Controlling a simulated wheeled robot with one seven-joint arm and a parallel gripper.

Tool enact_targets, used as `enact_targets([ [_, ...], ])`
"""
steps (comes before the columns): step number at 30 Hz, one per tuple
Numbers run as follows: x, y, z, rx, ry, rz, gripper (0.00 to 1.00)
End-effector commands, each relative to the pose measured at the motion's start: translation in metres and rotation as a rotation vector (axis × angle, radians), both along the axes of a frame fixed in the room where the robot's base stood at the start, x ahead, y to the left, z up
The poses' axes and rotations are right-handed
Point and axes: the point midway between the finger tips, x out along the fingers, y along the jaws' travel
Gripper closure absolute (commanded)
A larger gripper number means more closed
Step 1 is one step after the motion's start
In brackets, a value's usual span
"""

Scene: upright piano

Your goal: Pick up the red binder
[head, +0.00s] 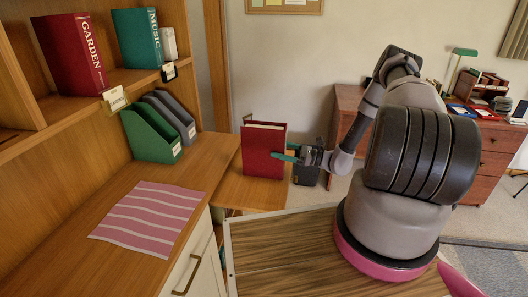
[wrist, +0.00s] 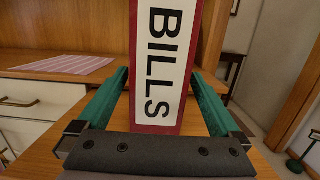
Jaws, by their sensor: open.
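A red binder (head: 263,150) stands upright on the lower wooden surface beside the shelf unit. In the wrist view its white spine label reads BILLS (wrist: 162,60) and faces my gripper. My gripper (head: 288,153) has come in from the right. Its green fingers are open, one on each side of the binder in the wrist view (wrist: 158,85). Slim gaps show between the fingers and the binder's sides nearer the palm; at the tips I cannot tell whether they touch. Another red binder, labelled GARDEN (head: 73,53), stands on the upper shelf.
A green MUSIC binder (head: 138,38) stands by the GARDEN one. Green (head: 152,135) and grey (head: 172,117) file holders sit on the counter below, behind a pink striped cloth (head: 150,217).

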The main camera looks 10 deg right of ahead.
Motion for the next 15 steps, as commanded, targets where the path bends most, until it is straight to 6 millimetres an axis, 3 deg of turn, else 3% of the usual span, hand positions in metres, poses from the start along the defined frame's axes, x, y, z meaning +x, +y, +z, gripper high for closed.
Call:
enact_targets([
  [7, 0.012, 0.035, 0.006, -0.001, -0.001, 0.004, 0.00],
  [15, 0.017, 0.044, 0.007, 0.000, 0.000, 0.001, 0.00],
])
